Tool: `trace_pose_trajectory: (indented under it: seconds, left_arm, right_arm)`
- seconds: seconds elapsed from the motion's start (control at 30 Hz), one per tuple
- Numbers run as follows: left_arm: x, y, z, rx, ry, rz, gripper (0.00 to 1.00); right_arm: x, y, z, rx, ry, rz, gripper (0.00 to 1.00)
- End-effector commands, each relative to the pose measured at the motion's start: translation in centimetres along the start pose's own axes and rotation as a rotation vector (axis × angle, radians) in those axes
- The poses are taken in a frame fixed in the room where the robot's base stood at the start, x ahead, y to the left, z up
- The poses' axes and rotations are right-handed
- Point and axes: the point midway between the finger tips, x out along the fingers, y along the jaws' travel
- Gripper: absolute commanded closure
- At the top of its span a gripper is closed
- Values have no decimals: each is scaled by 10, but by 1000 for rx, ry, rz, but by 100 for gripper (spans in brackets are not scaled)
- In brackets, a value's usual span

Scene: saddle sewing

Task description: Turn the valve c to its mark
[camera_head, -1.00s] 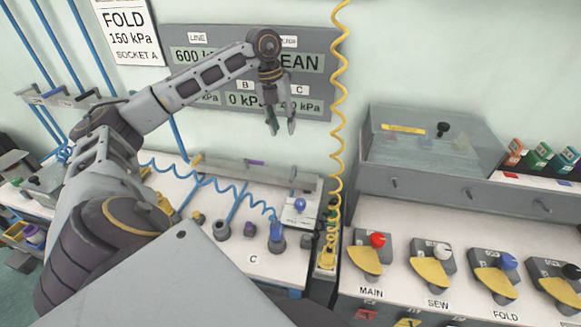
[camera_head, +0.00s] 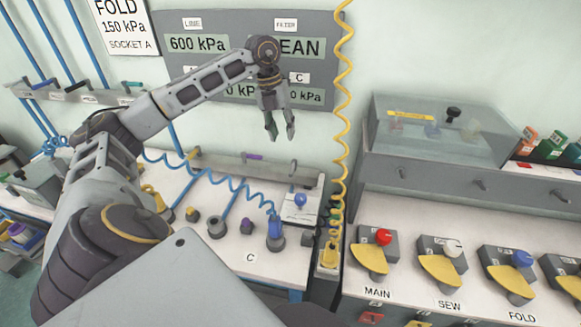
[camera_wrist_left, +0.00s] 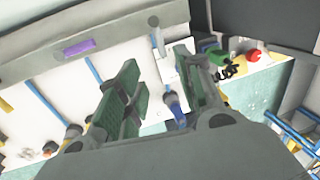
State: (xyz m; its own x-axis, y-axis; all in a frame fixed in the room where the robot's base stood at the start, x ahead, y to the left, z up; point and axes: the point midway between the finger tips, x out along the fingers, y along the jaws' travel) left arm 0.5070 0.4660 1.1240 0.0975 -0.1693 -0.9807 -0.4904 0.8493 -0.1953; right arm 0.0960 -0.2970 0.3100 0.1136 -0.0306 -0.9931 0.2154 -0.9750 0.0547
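My left gripper (camera_head: 281,134) is open and empty, fingers down, in front of the grey pressure panel and above the back of the white bench. Its open fingers also show in the left wrist view. No valve is plainly marked c. The bench's back rail carries a purple handle (camera_head: 252,157) and, to its right, a thin grey upright lever (camera_head: 292,170). The wrist view shows the purple handle (camera_wrist_left: 79,48) left of the fingers and the grey lever (camera_wrist_left: 158,40) beyond the gap between them. A "C" label (camera_head: 250,257) lies on the bench by a blue plug (camera_head: 275,230). My right gripper is out of view.
A coiled yellow hose (camera_head: 341,120) hangs just right of the gripper. A coiled blue hose (camera_head: 215,178) crosses the bench to the plug. A white plate with a blue knob (camera_head: 300,199) is below the gripper. A red-knobbed MAIN switch (camera_head: 382,237) stands at right.

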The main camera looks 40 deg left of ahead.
Motion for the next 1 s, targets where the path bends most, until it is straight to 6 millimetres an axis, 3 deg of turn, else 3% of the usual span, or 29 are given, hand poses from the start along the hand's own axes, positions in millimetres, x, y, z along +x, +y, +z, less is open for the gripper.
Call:
trace_pose_trajectory:
  seconds: [0.37, 0.63, 1.0]
  left_arm:
    - [11, 0, 0, 0, 1, 2, 64]
    - [41, 1, 0, -1, 3, 3, 64]
    - [90, 0, -1, 0, 3, 1, 64]
  right_arm:
    - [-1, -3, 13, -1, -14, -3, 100]
    - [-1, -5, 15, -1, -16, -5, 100]
    - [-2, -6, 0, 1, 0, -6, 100]
